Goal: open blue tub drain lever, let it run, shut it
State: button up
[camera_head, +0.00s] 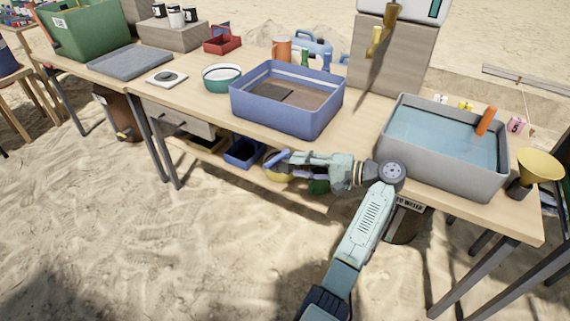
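The blue tub (268,112) stands on the table, left of centre, with murky brown contents and a dark flat patch inside. My gripper (277,160) is level with the table's front edge, below and in front of this tub, and points left. A small blue bar-like piece (276,156) shows right at the gripper's tip. I cannot tell whether it is the drain lever or whether the fingers touch it. The fingers are too small to tell open from shut. No drain outlet or running water is clearly visible.
A grey tub (452,179) of clear bluish water stands at the right, with a yellow funnel (541,165) beside it. A small blue bin (243,153) sits under the table near my gripper. A white-and-green bowl (221,78) is left of the blue tub. Open sand lies in front.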

jog(key=v, duration=0.4)
dwell(0.4)
